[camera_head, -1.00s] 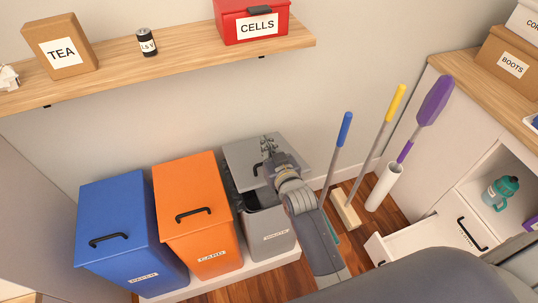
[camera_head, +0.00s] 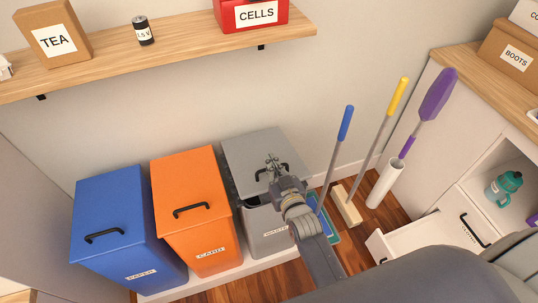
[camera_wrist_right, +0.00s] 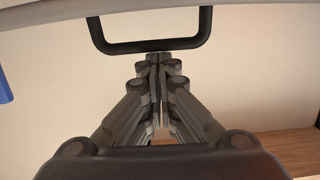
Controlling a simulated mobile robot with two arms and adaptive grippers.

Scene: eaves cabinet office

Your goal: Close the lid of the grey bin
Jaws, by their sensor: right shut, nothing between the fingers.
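The grey bin (camera_head: 268,233) stands at the right end of a row of three bins. Its grey lid (camera_head: 250,150) slopes over the top, with a dark gap under its front edge, so it is not flush. The lid has a black handle (camera_head: 258,174), which also shows at the top of the right wrist view (camera_wrist_right: 150,46). My right gripper (camera_head: 272,161) is shut and empty, with its fingers in front of the handle and lid. In the right wrist view the fingertips (camera_wrist_right: 158,60) are just below the handle; contact is unclear. My left gripper is out of view.
The orange bin (camera_head: 190,175) and blue bin (camera_head: 115,215) stand to the left, lids down. A wooden shelf (camera_head: 185,40) hangs above. A blue-handled mop (camera_head: 345,123), a yellow-handled broom (camera_head: 397,95) and an open white drawer (camera_head: 410,240) are to the right.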

